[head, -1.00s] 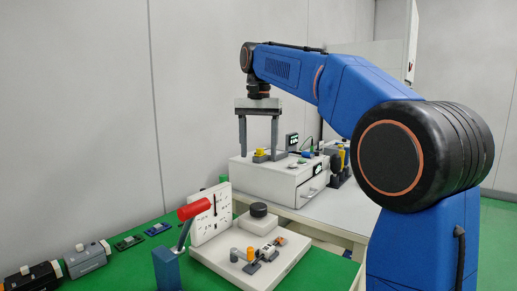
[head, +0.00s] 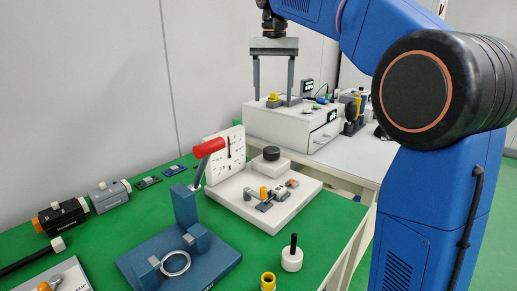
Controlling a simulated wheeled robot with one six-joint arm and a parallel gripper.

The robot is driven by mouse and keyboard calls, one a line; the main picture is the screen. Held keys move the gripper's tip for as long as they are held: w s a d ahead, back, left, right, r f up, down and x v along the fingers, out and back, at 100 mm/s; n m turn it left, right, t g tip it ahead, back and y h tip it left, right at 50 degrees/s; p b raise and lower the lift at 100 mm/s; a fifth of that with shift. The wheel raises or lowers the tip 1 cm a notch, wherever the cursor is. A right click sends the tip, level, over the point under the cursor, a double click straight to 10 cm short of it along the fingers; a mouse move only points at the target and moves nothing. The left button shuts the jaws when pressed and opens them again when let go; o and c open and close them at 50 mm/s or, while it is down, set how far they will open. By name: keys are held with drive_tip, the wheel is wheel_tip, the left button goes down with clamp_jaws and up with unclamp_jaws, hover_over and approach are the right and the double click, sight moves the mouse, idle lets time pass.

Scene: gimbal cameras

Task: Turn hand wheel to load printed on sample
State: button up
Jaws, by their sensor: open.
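My gripper (head: 274,95) is open and empty, with its two fingers pointing down by the top of a white box with a drawer (head: 275,126). A yellow knob (head: 273,98) shows between the fingers; I cannot tell whether they touch the box. No part is clearly a hand wheel. A round black knob (head: 271,153) sits on a white device with a printed upright plate (head: 224,152). A dark round part (head: 352,108) stands right of the box. I cannot identify the sample or read any printed load.
A blue stand (head: 185,250) with a red-handled lever (head: 208,148) and a metal ring (head: 176,263) stands on the green table (head: 327,222). A white round piece with a black stem (head: 292,258) and a yellow part (head: 268,281) are near the front. Black-and-grey devices (head: 63,217) line the left.

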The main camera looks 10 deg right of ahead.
sight(272, 149)
wheel_tip(272, 149, down, 18)
drive_tip(key=n, duration=1.5)
drive_tip(key=shift+s+d+r, duration=0.1)
drive_tip(key=shift+r, duration=0.1)
drive_tip(key=c, duration=1.1)
